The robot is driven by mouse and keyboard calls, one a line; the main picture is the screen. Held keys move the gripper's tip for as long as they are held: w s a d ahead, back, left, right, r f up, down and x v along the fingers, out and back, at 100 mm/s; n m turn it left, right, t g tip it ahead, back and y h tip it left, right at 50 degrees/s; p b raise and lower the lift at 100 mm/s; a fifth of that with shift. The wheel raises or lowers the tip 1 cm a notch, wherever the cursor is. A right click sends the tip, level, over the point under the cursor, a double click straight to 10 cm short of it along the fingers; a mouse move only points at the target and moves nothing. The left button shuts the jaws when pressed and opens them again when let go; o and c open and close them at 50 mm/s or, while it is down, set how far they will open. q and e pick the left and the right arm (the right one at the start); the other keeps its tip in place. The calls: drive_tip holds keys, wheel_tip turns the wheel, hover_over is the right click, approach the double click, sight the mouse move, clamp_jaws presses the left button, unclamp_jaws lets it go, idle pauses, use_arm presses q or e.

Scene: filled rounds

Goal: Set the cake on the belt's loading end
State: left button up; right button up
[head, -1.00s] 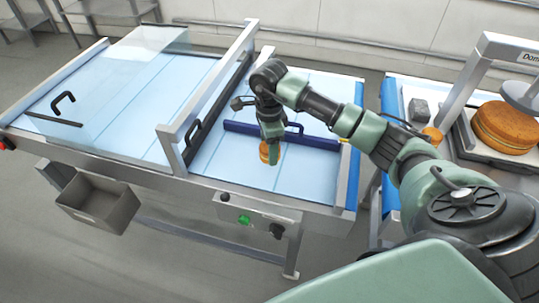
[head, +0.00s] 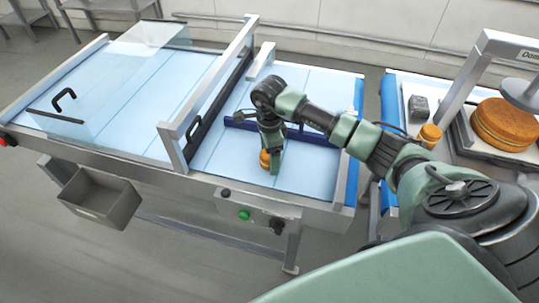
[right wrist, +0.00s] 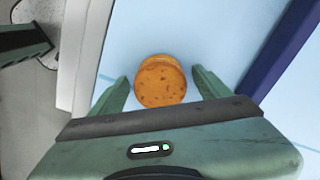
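The small round orange-brown cake (head: 264,159) is on the pale blue belt (head: 215,157), on the open stretch right of the metal crossbar. It appears to rest there upright. My right gripper (head: 270,162) is low over the belt at the cake and hides part of it in the head view. In the right wrist view the cake (right wrist: 160,82) lies between the two fingers (right wrist: 160,90), with a gap of bare belt on either side. The gripper is open around it, not touching. My left gripper is not in view.
The metal crossbar (head: 215,85) and a clear cover (head: 110,85) stand to the left. Another cake (head: 430,135) and a large layered cake (head: 505,125) are at the right.

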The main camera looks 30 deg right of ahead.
drive_tip(key=shift+r, duration=0.25)
wheel_tip(320, 180, up, 10)
drive_tip(key=b, duration=0.3)
drive_tip(key=shift+r+b, duration=0.2)
drive_tip(key=shift+b, duration=0.15)
drive_tip(key=shift+r, duration=0.7)
